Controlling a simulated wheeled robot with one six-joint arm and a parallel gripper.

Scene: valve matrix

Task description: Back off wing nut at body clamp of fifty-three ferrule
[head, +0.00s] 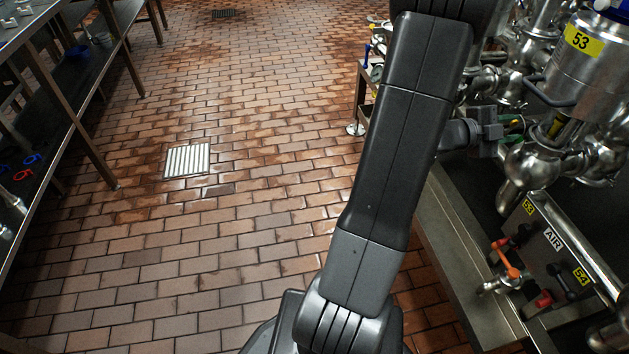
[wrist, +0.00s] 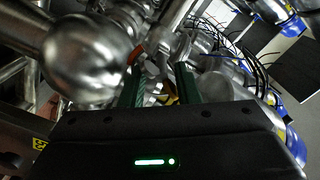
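The steel valve marked 53 (head: 590,75) stands at the right of the head view, with a yellow 53 label on its canister. Its rounded steel body (head: 535,165) is below. My gripper (head: 514,124) reaches in from the left beside the pipework under the canister. In the wrist view, the two green fingers of my gripper (wrist: 160,85) stand apart with a gap between them. Steel fittings and a small yellow and dark part show in or behind that gap. A large round steel body (wrist: 85,55) is close on the left. I cannot make out the wing nut clearly.
Steel pipes, dark cables and blue-topped valves crowd the wrist view. The tiled floor (head: 240,230) is clear, with a steel table (head: 75,90) at the left.

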